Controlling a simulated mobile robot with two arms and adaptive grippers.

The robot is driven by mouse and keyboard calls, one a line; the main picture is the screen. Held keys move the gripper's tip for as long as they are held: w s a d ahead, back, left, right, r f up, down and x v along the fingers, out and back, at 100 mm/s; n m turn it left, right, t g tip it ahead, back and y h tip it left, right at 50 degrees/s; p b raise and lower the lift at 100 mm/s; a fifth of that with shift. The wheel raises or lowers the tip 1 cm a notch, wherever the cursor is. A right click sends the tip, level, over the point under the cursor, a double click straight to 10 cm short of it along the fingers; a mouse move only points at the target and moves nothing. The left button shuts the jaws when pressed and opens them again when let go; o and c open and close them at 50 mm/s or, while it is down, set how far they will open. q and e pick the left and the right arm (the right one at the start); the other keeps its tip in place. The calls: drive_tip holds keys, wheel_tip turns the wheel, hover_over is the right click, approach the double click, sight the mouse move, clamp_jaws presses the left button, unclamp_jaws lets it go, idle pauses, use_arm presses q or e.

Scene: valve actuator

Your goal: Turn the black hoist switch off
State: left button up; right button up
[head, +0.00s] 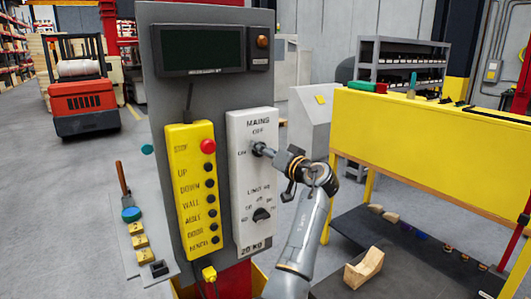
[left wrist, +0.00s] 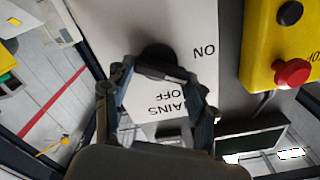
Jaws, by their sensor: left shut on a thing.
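The black hoist switch (left wrist: 155,58) is a round knob on the white MAINS panel (head: 240,185), between OFF and ON labels. My left gripper (head: 262,150) reaches the knob from the lower right in the head view and mostly hides it there. In the left wrist view, where the panel appears upside down, the fingers of my left gripper (left wrist: 158,72) are closed on the knob from both sides. The knob's bar slants between the ON and OFF labels; its exact setting is hard to tell. My right gripper is not in view.
A second black knob (head: 262,215), for the kg limit, sits lower on the panel. A yellow pendant (head: 190,190) with a red stop button (head: 208,146) hangs to the left. A dark display (head: 188,48) is above. A yellow bench (head: 430,150) stands to the right.

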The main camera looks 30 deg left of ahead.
use_arm(q)
drive_tip(key=shift+w+d+r+m+p, duration=0.15)
drive_tip(key=shift+m+p, duration=0.85)
drive_tip(key=shift+m, duration=1.6)
drive_tip(key=shift+w+a+f+m+p, duration=0.15)
drive_tip(key=shift+m+p, duration=0.85)
drive_tip(key=shift+m, duration=1.6)
drive_tip(key=shift+d, duration=0.1)
drive_tip(key=shift+m, duration=0.3)
drive_tip(key=o, duration=0.9)
drive_tip(key=shift+o, duration=1.3)
drive_tip(key=shift+w+f, duration=0.1)
